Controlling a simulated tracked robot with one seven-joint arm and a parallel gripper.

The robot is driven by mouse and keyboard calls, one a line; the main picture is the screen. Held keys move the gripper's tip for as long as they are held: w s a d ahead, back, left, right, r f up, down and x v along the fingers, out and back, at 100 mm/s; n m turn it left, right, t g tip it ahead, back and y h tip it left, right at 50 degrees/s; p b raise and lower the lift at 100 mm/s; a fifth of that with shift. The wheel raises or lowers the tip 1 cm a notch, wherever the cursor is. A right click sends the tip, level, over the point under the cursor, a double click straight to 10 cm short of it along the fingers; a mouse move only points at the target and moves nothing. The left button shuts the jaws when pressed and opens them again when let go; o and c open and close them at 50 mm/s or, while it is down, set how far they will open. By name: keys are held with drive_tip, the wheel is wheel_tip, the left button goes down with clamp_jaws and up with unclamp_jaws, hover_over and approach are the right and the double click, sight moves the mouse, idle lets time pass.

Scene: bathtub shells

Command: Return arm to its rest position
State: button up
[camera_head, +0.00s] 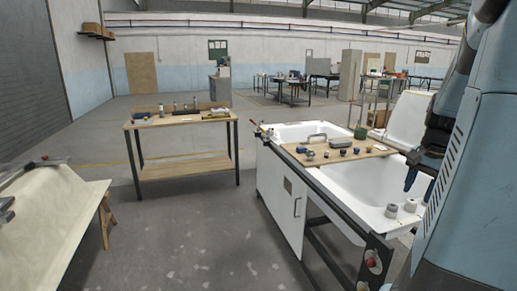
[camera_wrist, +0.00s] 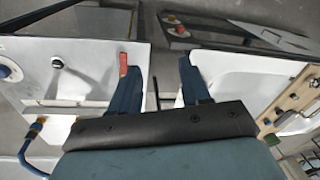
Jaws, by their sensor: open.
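My gripper (camera_wrist: 157,72) shows in the wrist view with its two blue fingers spread apart and nothing seen between them. A small red piece (camera_wrist: 123,64) shows at the left fingertip; I cannot tell whether it touches. In the head view my arm rises along the right edge. My gripper (camera_head: 412,178) hangs there, partly hidden, over the right side of the white bathtub shell (camera_head: 345,183). The shell also shows in the wrist view on the right (camera_wrist: 215,72).
A wooden board (camera_head: 335,154) with small parts lies across the shells. Two grey round fittings (camera_head: 400,207) sit on the near rim. A wooden workbench (camera_head: 180,119) with tools stands left of the tubs. Floor between is clear.

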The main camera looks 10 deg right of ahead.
drive_tip(key=s+a+r+n+t, duration=0.1)
drive_tip(key=a+n, duration=0.3)
drive_tip(key=a, duration=0.5)
drive_tip(key=s+a+r+n+t, duration=0.1)
drive_tip(key=s+a+r+n, duration=0.2)
drive_tip(key=a, duration=0.7)
drive_tip(key=s+a+r+n+t, duration=0.2)
drive_tip(key=a+n, duration=0.3)
drive_tip(key=a, duration=0.4)
drive_tip(key=shift+s+a+r+n, duration=0.25)
drive_tip(key=shift+s+r+n, duration=0.2)
drive_tip(key=shift+s, duration=0.3)
